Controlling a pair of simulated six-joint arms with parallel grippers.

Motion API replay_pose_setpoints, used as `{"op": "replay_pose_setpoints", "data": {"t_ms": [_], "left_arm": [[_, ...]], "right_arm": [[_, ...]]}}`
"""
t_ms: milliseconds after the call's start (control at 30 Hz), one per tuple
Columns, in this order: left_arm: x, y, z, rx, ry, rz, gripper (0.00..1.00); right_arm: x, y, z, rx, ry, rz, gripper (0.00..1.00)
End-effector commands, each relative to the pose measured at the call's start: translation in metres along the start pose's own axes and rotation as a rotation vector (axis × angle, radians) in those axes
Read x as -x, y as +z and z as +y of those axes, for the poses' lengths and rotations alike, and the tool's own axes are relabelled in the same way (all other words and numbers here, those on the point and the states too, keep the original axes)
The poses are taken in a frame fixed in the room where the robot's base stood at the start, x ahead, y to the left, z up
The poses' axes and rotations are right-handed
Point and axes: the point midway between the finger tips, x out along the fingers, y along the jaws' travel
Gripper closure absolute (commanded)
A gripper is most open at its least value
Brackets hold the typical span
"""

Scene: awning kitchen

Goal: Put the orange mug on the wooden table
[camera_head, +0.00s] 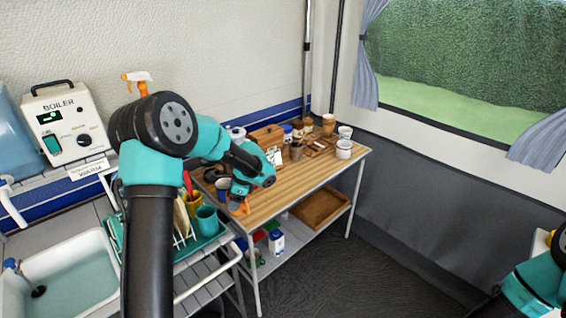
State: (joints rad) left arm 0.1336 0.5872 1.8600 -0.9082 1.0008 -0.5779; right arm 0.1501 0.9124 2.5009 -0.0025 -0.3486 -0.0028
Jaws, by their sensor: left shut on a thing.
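The wooden table (290,199) stands in the middle, with a clear wooden top toward its front. My left arm reaches in from the bottom left and bends over to the table's near left end. My left gripper (239,202) points down there and is shut on the orange mug (241,209). Only a small orange part of the mug shows at the fingertips; the rest is hidden. I cannot tell if the mug touches the tabletop. Part of my right arm shows at the lower right edge; its gripper jaws are not clearly visible.
A teal mug (206,221) and a yellow mug (193,204) are at the dish rack. Cups, jars and a wooden box (268,136) crowd the table's back. The sink (68,272) is at left.

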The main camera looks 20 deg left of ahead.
Motion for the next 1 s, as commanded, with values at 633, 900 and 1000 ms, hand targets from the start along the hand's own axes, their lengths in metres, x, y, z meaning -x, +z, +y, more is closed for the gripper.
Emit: {"op": "replay_pose_setpoints", "data": {"t_ms": [633, 900, 1000], "left_arm": [[-0.012, -0.085, 0.083, -0.012, -0.004, 0.001, 0.54], [-0.014, -0.085, 0.072, -0.010, -0.004, 0.001, 0.54], [-0.016, -0.084, 0.055, -0.009, -0.004, 0.001, 0.54]], "right_arm": [[0.000, 0.000, 0.000, 0.000, 0.000, 0.000, 0.57], [0.000, 0.000, 0.000, 0.000, 0.000, 0.000, 0.57], [0.000, 0.000, 0.000, 0.000, 0.000, 0.000, 0.57]]}}
